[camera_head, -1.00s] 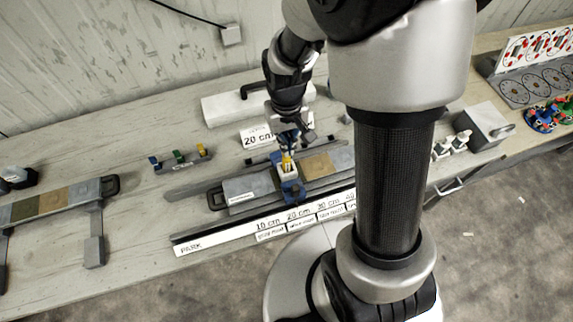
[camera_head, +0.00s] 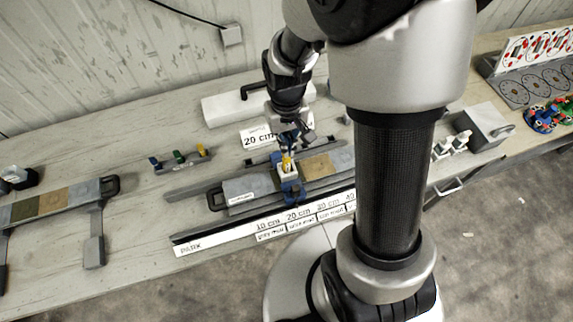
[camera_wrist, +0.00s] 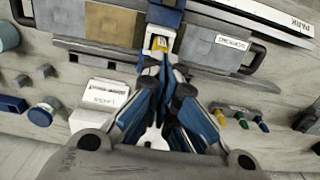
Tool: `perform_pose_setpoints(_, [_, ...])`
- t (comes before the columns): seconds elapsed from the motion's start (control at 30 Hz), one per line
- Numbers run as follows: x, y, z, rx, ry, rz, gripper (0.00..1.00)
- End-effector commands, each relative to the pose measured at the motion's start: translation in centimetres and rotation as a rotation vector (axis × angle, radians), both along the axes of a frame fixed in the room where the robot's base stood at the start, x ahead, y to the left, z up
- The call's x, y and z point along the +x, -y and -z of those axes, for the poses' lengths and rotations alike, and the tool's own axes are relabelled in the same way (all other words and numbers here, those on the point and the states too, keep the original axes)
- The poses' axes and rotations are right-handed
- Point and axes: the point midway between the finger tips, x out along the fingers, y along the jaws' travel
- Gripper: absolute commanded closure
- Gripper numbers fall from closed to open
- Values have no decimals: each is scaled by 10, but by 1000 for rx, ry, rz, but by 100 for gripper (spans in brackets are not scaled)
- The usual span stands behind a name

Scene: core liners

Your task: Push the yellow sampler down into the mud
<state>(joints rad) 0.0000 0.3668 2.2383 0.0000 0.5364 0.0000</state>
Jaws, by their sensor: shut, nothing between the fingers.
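The yellow sampler (camera_head: 287,161) stands in the white holder of a blue carriage (camera_head: 290,187), which straddles the core liner (camera_head: 247,188) near the 20 cm label. In the wrist view only the yellow top of the sampler (camera_wrist: 159,43) shows in the white holder. My gripper (camera_head: 290,146) is shut, with its fingertips right over the sampler; contact cannot be told. In the wrist view the blue fingers of my gripper (camera_wrist: 165,75) point at the yellow top. The mud under the carriage is hidden.
A ruler strip (camera_head: 262,228) marked from PARK through 10, 20 and 30 cm runs along the front of the liner. A "20 cm" card (camera_head: 259,138) stands behind. A small rack (camera_head: 182,160) with blue, green and yellow pieces sits to the left. A second liner (camera_head: 54,202) lies further left.

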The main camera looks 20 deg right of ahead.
Motion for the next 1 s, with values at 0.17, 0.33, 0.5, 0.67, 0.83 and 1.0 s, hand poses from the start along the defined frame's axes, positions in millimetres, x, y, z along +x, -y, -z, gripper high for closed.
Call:
perform_pose_setpoints(0.17, [0, 0, 4, 0, 0, 0, 100])
perform_pose_setpoints(0.33, [0, 0, 9, 0, 0, 0, 100])
perform_pose_setpoints(0.5, [0, 0, 14, 0, -1, 0, 100])
perform_pose_setpoints(0.67, [0, 0, 15, 0, 0, 0, 100])
perform_pose_setpoints(0.83, [0, 0, 16, 0, -1, 0, 100])
perform_pose_setpoints(1.0, [0, 0, 19, 0, -1, 0, 100])
